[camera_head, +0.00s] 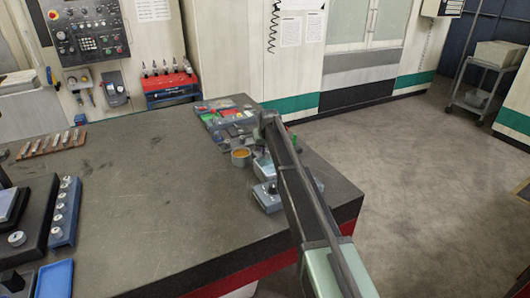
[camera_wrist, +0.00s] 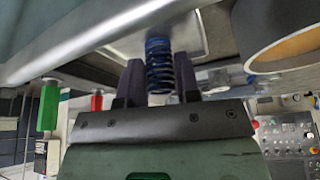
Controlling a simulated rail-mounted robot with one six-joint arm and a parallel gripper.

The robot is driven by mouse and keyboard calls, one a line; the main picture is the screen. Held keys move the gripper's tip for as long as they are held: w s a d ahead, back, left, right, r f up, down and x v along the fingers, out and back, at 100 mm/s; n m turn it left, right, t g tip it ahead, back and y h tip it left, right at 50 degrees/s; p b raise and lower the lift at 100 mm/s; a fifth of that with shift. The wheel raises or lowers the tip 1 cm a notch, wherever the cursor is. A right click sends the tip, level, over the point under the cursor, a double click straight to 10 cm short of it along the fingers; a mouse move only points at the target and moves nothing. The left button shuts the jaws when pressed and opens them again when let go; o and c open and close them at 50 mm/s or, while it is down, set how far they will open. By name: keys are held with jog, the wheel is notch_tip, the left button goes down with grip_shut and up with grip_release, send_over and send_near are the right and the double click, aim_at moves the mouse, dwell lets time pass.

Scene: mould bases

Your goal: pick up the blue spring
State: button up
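The blue spring (camera_wrist: 160,66) is a dark blue coil in the wrist view. It stands on end against a light grey metal surface (camera_wrist: 125,45). My gripper (camera_wrist: 161,82) has its two dark fingers on either side of the spring. The gaps beside the coil are very thin or closed; I cannot tell whether the fingers press on it. The wrist picture appears upside down, with the bench side at the top. In the head view my arm crosses the right part of the bench, and I cannot make out the spring or fingers there.
The dark bench (camera_head: 150,180) is clear in its middle. A round container with orange contents (camera_head: 241,157) and a grey-blue box (camera_head: 268,198) are beside my arm. Several small parts crowd the bench's back right. A red rack (camera_head: 170,86) stands behind. A green piece (camera_wrist: 48,105) shows in the wrist view.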

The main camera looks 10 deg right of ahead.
jog(key=c, duration=0.4)
jog(key=shift+r, duration=0.1)
notch_tip(320, 180, up, 20)
jog(key=p, duration=2)
